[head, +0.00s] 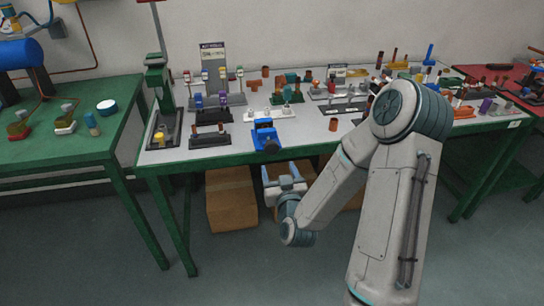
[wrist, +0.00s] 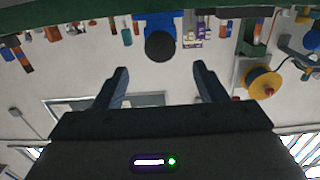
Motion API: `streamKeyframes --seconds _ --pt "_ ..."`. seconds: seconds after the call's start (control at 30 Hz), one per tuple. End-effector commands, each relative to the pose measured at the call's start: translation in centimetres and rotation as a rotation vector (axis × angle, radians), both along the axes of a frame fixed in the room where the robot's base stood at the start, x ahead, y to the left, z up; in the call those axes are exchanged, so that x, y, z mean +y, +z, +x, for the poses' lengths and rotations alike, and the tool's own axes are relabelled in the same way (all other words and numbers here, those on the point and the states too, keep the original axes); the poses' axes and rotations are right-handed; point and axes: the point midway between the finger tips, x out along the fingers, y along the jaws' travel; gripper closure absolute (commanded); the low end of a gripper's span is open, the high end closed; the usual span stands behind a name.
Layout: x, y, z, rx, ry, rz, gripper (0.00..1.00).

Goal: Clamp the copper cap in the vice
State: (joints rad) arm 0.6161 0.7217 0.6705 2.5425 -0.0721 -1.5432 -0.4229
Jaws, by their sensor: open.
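The blue vice (head: 265,137) stands near the front edge of the workbench, its dark screw end facing me. A blue body with a dark round end, which looks like the vice, shows top middle in the wrist view (wrist: 160,28). A small copper-coloured cylinder (head: 333,125), which may be the copper cap, stands right of the vice near the front edge; I cannot tell for certain. My gripper (head: 285,182) is in front of the bench, below the vice. In the wrist view its two fingers (wrist: 160,70) are apart with nothing between them.
The workbench (head: 310,128) is crowded with racks and small parts behind the vice. Bare surface lies around the copper cylinder. A cardboard box (head: 232,200) sits under the bench. Another green table (head: 60,150) stands at left. The wrist picture looks upside down.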

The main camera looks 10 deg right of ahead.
Motion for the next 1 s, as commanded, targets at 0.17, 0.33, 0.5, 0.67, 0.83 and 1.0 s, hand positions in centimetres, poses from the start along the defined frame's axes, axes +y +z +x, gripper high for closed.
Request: streamKeyframes --seconds 0.17,0.33,0.5,0.67,0.83,1.0 --pt "-0.1 0.2 3.9 -0.001 -0.002 0.003 0.35" --pt "-0.1 0.1 7.1 -0.001 -0.002 0.003 0.35" --pt "0.0 0.1 9.5 -0.001 0.000 0.002 0.35" --pt "0.0 0.0 10.7 0.000 0.000 0.002 0.35" --pt "0.0 0.0 11.0 0.000 0.001 0.001 0.35" --pt "0.0 0.0 11.0 0.000 0.001 0.001 0.35"
